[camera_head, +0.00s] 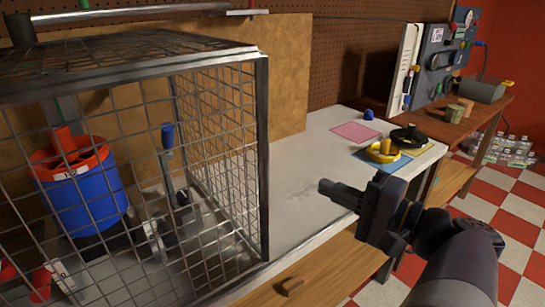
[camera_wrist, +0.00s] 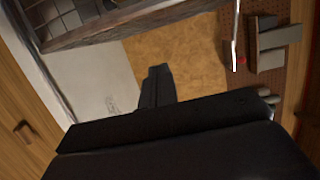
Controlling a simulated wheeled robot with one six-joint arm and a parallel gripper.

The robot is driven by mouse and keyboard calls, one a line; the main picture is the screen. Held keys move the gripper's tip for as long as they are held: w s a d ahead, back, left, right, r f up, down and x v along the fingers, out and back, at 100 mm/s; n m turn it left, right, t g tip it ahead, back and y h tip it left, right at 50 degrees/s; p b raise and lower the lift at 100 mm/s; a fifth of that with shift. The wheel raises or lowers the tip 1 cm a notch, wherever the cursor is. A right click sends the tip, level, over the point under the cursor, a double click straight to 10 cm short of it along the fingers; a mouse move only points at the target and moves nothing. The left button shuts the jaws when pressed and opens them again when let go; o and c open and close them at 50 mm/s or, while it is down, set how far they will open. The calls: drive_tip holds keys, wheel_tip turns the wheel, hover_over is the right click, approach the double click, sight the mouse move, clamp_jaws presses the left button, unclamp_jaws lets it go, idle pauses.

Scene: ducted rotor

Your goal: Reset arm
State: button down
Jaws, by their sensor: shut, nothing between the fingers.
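My gripper (camera_head: 343,193) is shut and empty. It is held out over the front part of the grey workbench (camera_head: 301,197), to the right of the wire cage, and points left in the head view. In the wrist view its dark fingers (camera_wrist: 157,86) show together in the middle, with the dark gripper body filling the bottom. My arm comes in from the lower right of the head view. I cannot tell the exact gap between the fingers and the bench.
A wire mesh cage (camera_head: 262,160) fills the left, with a blue and red motor-like unit (camera_head: 85,198) inside. A yellow ring-shaped part (camera_head: 382,153) and a black one (camera_head: 408,136) sit at the bench's right end. A wooden drawer handle (camera_head: 292,286) sticks out in front. The bench middle is clear.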

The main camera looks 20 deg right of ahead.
drive_tip(key=shift+s+d, duration=0.3)
drive_tip(key=shift+s, duration=0.15)
drive_tip(key=shift+w, duration=0.1)
